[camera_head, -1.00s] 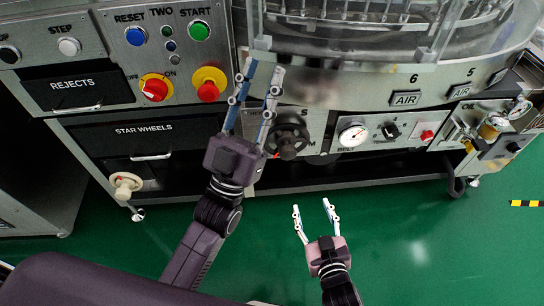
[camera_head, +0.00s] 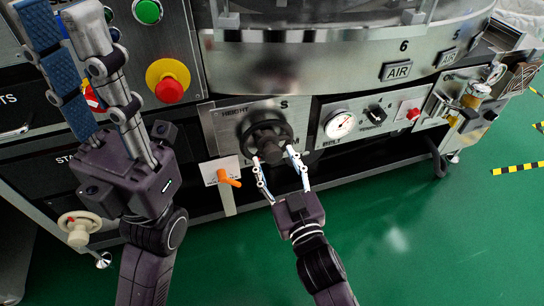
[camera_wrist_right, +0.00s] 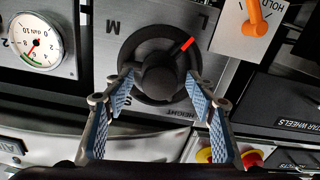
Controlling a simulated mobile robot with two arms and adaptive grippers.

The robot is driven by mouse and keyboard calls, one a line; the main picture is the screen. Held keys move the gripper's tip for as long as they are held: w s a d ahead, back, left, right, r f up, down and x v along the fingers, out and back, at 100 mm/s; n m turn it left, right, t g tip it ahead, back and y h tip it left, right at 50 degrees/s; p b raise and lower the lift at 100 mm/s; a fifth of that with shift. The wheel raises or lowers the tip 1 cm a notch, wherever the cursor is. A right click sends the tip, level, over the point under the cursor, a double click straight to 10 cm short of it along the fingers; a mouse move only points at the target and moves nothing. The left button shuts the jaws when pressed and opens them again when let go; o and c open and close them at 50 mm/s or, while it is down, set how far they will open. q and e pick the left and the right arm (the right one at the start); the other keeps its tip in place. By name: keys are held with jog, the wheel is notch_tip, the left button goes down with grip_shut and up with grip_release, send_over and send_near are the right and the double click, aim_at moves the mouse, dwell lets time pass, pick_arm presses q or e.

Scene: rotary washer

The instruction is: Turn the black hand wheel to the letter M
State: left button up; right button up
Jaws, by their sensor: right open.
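The black hand wheel (camera_head: 265,135) sits on a steel panel lettered HEIGHT and S in the head view. In the right wrist view, the wheel (camera_wrist_right: 143,52) has a red mark (camera_wrist_right: 187,45) pointing up-right, toward the letter L (camera_wrist_right: 203,22). The letter M (camera_wrist_right: 112,27) is up-left of the wheel, and S is below left. My right gripper (camera_head: 276,158) is open, its fingers spread before the wheel's hub; I cannot tell whether they touch it. My left gripper (camera_head: 58,10) is raised at the left, open and empty, away from the wheel.
An orange handle (camera_head: 229,179) sticks out left of my right gripper. A red button (camera_head: 169,90) is above left. A pressure gauge (camera_head: 340,124) and a small black knob (camera_head: 376,115) are right of the wheel. Green floor lies open below right.

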jog(key=shift+x, duration=1.25)
grip_shut()
